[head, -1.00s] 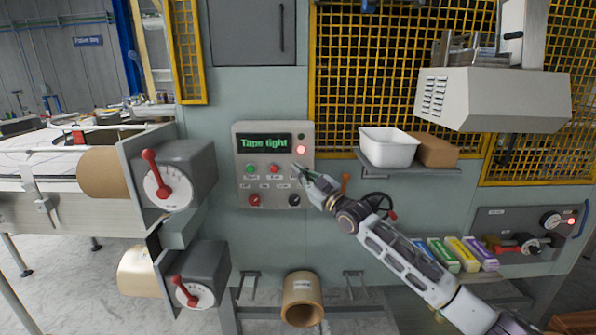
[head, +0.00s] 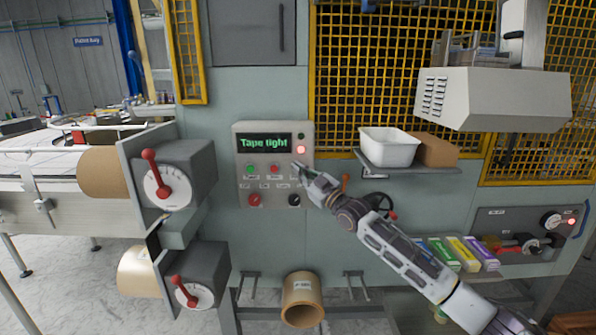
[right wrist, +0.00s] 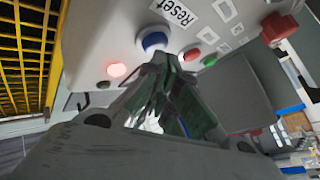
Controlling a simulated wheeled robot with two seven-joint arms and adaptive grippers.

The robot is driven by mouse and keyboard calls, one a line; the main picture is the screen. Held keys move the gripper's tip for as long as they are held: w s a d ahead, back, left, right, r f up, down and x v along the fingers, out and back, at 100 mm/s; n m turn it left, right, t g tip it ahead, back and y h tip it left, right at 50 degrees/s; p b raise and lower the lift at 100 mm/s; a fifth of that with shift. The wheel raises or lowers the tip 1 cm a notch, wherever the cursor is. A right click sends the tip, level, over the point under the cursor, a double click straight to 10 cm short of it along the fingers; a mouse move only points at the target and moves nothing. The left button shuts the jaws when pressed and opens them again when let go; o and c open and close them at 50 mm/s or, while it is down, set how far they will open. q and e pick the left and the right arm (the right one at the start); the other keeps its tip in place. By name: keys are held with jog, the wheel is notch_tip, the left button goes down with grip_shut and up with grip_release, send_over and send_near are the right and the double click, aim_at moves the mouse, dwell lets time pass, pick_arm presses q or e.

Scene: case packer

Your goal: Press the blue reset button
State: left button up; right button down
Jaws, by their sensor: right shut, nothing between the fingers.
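The grey control panel (head: 243,180) is on the machine front, with a display (head: 264,142) reading "Tape tight". In the right wrist view the blue button (right wrist: 154,40) sits beside a "Reset" label (right wrist: 174,12). My right gripper (head: 297,168) is shut and empty, its tips at the panel's right side. In the head view it hides the blue button. In the right wrist view the fingertips (right wrist: 164,62) are right at the blue button's edge and overlap it; I cannot tell whether they touch it. My left gripper is not in view.
Green (head: 250,169) and red (head: 275,169) buttons, a larger red knob (head: 254,200) and a black knob (head: 294,200) are close by on the panel. A lit red lamp (head: 301,150) is above. A shelf with a white bin (head: 388,148) stands right of the panel.

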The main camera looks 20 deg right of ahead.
jog(key=shift+w+d, duration=0.15)
jog(key=shift+w, duration=0.2)
dwell(0.8)
jog(key=shift+s, duration=0.1)
dwell(0.3)
jog(key=shift+s+a+p, duration=0.25)
jog(key=shift+s+p, duration=0.05)
jog(key=shift+s, duration=0.4)
jog(key=shift+s, duration=0.1)
jog(key=s+p, duration=0.1)
jog(key=s, duration=0.1)
jog(key=s+a+p, duration=0.1)
jog(key=s, duration=0.1)
jog(key=shift+s+a, duration=0.2)
jog(key=shift+s, duration=0.15)
dwell(0.4)
dwell(0.5)
